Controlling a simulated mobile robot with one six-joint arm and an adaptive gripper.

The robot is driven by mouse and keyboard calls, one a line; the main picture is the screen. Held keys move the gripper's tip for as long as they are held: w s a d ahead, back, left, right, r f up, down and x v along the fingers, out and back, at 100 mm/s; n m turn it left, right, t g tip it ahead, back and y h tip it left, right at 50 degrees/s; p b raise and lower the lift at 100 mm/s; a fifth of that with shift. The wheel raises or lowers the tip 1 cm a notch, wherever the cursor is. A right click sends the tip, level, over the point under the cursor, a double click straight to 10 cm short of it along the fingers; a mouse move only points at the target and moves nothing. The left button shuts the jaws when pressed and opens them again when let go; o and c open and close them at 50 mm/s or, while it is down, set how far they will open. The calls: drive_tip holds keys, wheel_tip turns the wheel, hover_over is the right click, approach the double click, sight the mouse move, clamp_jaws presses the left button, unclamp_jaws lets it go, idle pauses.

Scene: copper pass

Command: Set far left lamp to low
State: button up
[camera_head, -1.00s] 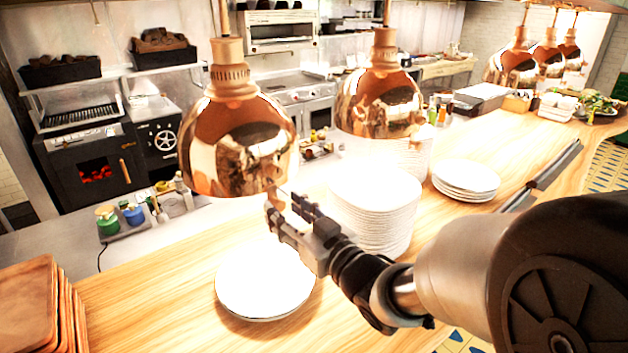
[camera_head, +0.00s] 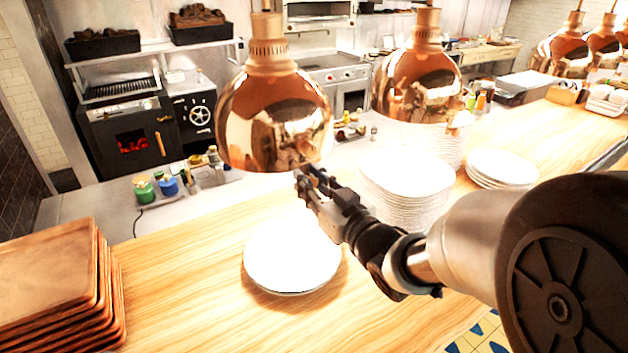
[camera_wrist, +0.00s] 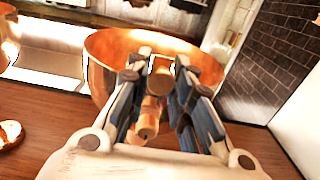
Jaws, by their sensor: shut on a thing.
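The far left lamp (camera_head: 272,125) is a polished copper dome hanging over the counter in the head view. Its rim fills the upper middle of the wrist view (camera_wrist: 103,48). My gripper (camera_head: 303,183) is at the lamp's lower right rim. In the wrist view my gripper (camera_wrist: 157,72) has its fingers on both sides of a small copper knob (camera_wrist: 148,112) under the lamp, and it is shut on this knob. The head view hides the knob behind the fingers. I cannot read the knob's setting.
A second copper lamp (camera_head: 418,82) hangs to the right. Below are a brightly lit plate stack (camera_head: 292,262), a taller plate stack (camera_head: 408,190) and brown trays (camera_head: 50,280) at left. The wooden counter (camera_head: 185,255) is bare between trays and plates.

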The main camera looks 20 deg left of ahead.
clamp_jaws()
drive_tip(key=shift+f, duration=0.1)
wheel_tip(320, 180, down, 9)
drive_tip(key=b, duration=0.8)
drive_tip(key=shift+r, duration=0.2)
drive_tip(key=shift+o, duration=1.4)
unclamp_jaws()
drive_tip(key=o, duration=0.4)
drive_tip(key=shift+r, duration=0.15)
